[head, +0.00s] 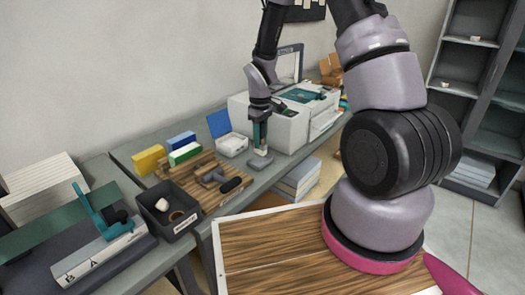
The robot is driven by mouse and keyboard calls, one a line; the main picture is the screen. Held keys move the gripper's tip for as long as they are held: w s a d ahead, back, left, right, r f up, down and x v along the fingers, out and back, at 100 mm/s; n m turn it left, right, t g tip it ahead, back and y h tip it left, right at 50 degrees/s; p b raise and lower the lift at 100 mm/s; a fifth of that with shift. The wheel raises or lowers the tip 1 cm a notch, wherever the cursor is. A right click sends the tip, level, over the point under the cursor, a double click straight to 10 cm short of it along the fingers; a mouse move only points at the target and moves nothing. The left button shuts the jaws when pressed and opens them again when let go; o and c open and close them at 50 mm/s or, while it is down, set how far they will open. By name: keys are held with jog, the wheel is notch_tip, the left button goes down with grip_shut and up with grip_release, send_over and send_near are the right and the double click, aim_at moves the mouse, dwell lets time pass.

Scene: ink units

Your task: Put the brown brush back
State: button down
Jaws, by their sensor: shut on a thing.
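My gripper (261,145) points down beside the white printer, low over the grey bench. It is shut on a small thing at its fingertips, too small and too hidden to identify. A grey block with a pale top (258,162) is right below the fingertips; I cannot tell whether they touch. I cannot clearly make out a brown brush. A wooden slatted board (178,170) lies to the left, bearing a dark-handled tool (211,176) and a black rounded piece (231,185).
A black labelled bin (180,232) holds a white piece and a brown ring. Yellow (149,159), blue and green boxes stand behind the board. A white printer (285,120) and an open white box with a blue lid (231,144) flank my gripper. Binders lie at left.

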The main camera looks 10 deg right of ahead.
aim_at(260, 149)
jog(key=shift+f, duration=2)
jog(key=shift+a+f, duration=0.1)
jog(key=c, duration=0.6)
grip_release()
notch_tip(260, 149, up, 13)
jog(key=shift+r, duration=0.1)
jog(key=s+d+r+m+t, duration=0.25)
jog(key=s+r, duration=0.25)
jog(key=r, duration=0.3)
jog(key=s+d+r+m+t+y, duration=0.1)
jog(key=s+r+m, duration=0.25)
jog(key=r, duration=0.45)
jog(key=s+d+r+m+t, duration=0.2)
jog(key=s+r, duration=0.4)
jog(key=r, duration=0.2)
jog(key=s+r+m, duration=0.1)
jog(key=s, duration=0.1)
jog(key=s+r+m+t, duration=0.1)
jog(key=s, duration=0.2)
jog(key=s+r+m+y, duration=0.1)
jog(key=s+r, duration=0.1)
jog(key=shift+s+d+t, duration=0.15)
jog(key=shift+s+t, duration=0.2)
